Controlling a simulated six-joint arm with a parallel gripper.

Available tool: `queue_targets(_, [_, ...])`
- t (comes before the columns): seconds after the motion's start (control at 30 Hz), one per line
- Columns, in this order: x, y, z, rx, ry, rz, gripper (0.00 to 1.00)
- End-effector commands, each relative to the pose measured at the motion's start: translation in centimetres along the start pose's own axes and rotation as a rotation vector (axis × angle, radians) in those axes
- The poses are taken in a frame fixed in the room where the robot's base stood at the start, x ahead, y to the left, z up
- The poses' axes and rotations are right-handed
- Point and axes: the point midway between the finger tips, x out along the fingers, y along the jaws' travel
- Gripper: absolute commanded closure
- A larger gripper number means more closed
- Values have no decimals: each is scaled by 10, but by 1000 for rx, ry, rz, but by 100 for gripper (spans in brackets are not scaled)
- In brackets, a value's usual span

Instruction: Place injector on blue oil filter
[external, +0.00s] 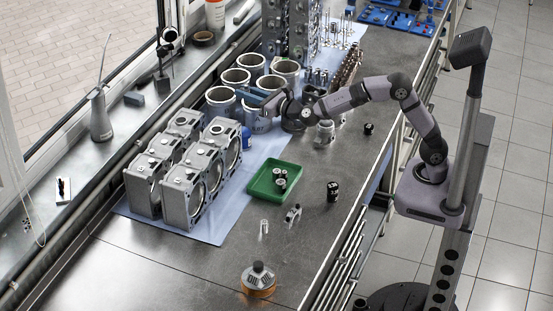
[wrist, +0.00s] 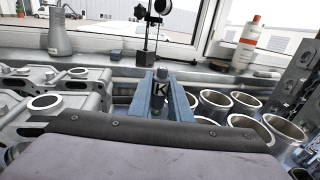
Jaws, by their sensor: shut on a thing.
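My gripper (external: 250,94) reaches left over the rows of metal cylinders; its two blue fingers also show in the wrist view (wrist: 160,98). They are shut on a small, dark, upright cylinder (wrist: 161,76) with a grey top and a "K" label. I cannot tell for sure whether this is the injector. In the external view the held part is too small to make out. A small blue object (external: 246,137), perhaps the blue oil filter, stands beside the engine blocks, below and a little left of my gripper. It is not clearly visible in the wrist view.
Grey engine blocks (external: 205,170) stand on a blue mat (external: 240,210). Open metal cylinders (external: 236,76) crowd around my gripper. A green tray (external: 292,171) holds small parts. A black cylinder (external: 333,191) and an orange-based can (external: 258,280) stand nearer. The front bench is mostly clear.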

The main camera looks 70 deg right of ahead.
Motion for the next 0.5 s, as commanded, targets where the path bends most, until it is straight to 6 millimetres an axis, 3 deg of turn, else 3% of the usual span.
queue_targets(0.1, [3,9,14,0,-1,24,100])
queue_targets(0.37, [3,14,4,-3,4,46,100])
queue_targets(0.5, [3,14,-13,-4,7,44,100])
